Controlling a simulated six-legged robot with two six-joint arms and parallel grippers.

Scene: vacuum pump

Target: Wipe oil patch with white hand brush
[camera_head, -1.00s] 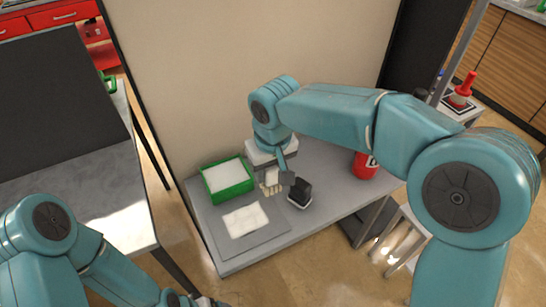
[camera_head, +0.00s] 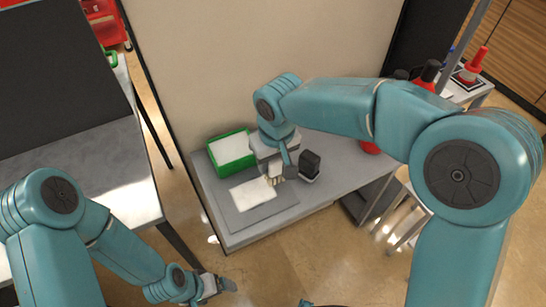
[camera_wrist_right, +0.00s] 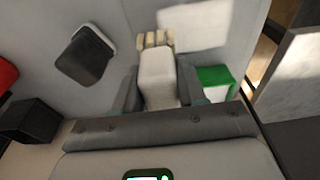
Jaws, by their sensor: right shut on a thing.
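My right gripper (camera_head: 275,166) is shut on a white hand brush (camera_wrist_right: 158,77) with cream bristles. In the head view the bristles of the brush (camera_head: 274,181) are just right of a white rectangular patch (camera_head: 252,194) on a grey mat (camera_head: 231,212). The white patch also shows in the right wrist view (camera_wrist_right: 200,18), beyond the bristles. I cannot tell whether the bristles touch the surface. No dark oil patch stands out. My left gripper (camera_head: 217,286) is low, left of the table's front; its jaw opening is unclear.
A green box (camera_head: 231,151) with white contents stands at the table's back left. A black block with a pale base (camera_head: 310,166) stands right of the brush. A red object (camera_head: 369,148) is partly hidden behind my right arm. A tan panel (camera_head: 250,60) stands behind the table.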

